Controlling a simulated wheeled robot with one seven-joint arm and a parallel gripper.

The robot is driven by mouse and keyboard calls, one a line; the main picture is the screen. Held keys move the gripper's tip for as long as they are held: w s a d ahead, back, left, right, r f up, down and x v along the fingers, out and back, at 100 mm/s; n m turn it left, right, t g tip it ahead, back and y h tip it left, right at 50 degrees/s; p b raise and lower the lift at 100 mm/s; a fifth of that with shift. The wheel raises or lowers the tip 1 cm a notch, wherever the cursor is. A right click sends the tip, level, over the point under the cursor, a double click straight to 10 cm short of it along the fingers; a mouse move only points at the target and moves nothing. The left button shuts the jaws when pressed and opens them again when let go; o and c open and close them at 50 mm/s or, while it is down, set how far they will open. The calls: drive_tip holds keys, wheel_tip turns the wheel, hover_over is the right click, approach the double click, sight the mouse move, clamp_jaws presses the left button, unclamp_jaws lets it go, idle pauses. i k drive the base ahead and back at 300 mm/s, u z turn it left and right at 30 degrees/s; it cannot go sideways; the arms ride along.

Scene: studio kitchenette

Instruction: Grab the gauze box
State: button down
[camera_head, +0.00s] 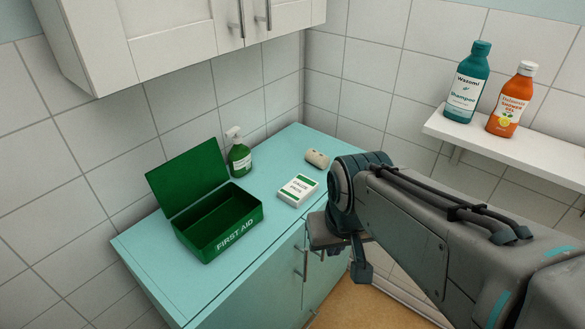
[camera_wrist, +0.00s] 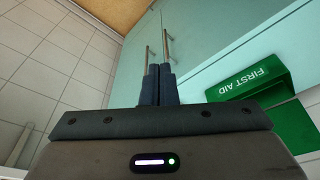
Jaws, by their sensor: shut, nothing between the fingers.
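The gauze box (camera_head: 298,190) is a small white box with green bands and printed text. It lies on the turquoise counter, right of the open green first aid box (camera_head: 228,229), in the head view. My gripper shows in the wrist view (camera_wrist: 157,72), its two dark fingers together and empty. The fingers point toward the cabinet handles. In the head view my arm reaches in from the right, and the gripper is low in front of the counter, apart from the gauze box. The gauze box is not seen in the wrist view.
A green spray bottle (camera_head: 239,156) and a beige roll (camera_head: 317,159) stand behind the gauze box on the counter (camera_head: 150,262). A wall shelf (camera_head: 510,152) at right holds a shampoo bottle (camera_head: 467,84) and an orange shower gel (camera_head: 511,101). A white cabinet (camera_head: 170,35) hangs above.

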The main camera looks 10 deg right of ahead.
sight(299, 189)
drive_tip(key=u, duration=2.5)
drive_tip(key=k, duration=0.95)
drive_tip(key=z, duration=1.75)
drive_tip(key=i, duration=1)
